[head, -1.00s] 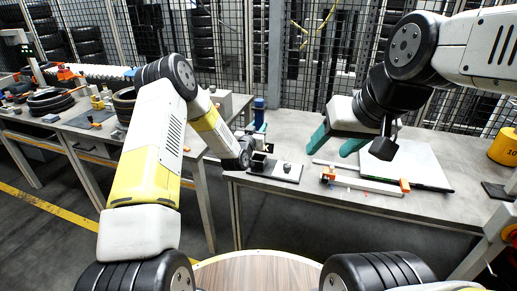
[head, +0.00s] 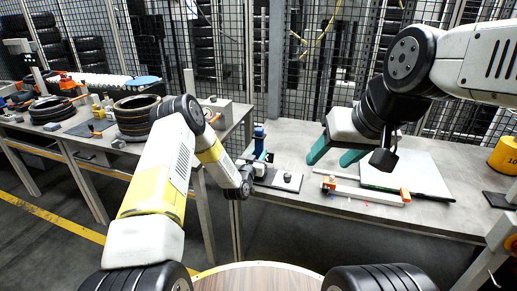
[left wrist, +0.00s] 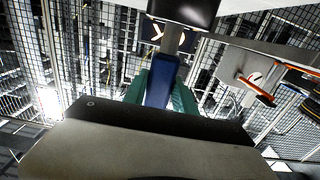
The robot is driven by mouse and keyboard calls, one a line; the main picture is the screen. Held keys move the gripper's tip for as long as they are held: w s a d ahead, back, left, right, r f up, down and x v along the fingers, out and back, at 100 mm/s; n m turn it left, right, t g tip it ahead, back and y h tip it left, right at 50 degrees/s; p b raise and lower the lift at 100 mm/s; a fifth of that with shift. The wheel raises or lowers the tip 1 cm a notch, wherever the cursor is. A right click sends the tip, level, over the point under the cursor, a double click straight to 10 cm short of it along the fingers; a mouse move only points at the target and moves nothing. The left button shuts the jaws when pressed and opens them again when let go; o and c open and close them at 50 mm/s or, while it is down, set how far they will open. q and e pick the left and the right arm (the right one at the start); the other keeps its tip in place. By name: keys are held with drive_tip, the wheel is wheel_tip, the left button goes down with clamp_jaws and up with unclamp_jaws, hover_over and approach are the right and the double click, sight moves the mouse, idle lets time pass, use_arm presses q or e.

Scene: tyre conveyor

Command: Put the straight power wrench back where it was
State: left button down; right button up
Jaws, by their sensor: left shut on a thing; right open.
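The power wrench, with a blue body (head: 259,133), stands at the left end of the grey table in the head view. My left gripper (head: 262,156) is shut on it. In the left wrist view the blue body (left wrist: 161,82) sits between the teal fingers, with a grey shaft and a dark block beyond it. My left wrist hides the lower part of the wrench, so I cannot tell whether it touches the table. A dark plate with a small knob (head: 287,178) lies just right of it. My right gripper (head: 335,156) is open and empty above the table.
A white board (head: 410,172) with a dark rod lies under my right arm. A white bar with orange ends (head: 365,192) lies in front of it. A yellow cylinder (head: 505,153) stands at the far right. Tyres (head: 138,118) sit on the left bench. A mesh fence stands behind.

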use_arm(q)
drive_tip(key=c, duration=1)
unclamp_jaws()
drive_tip(key=shift+f, duration=0.15)
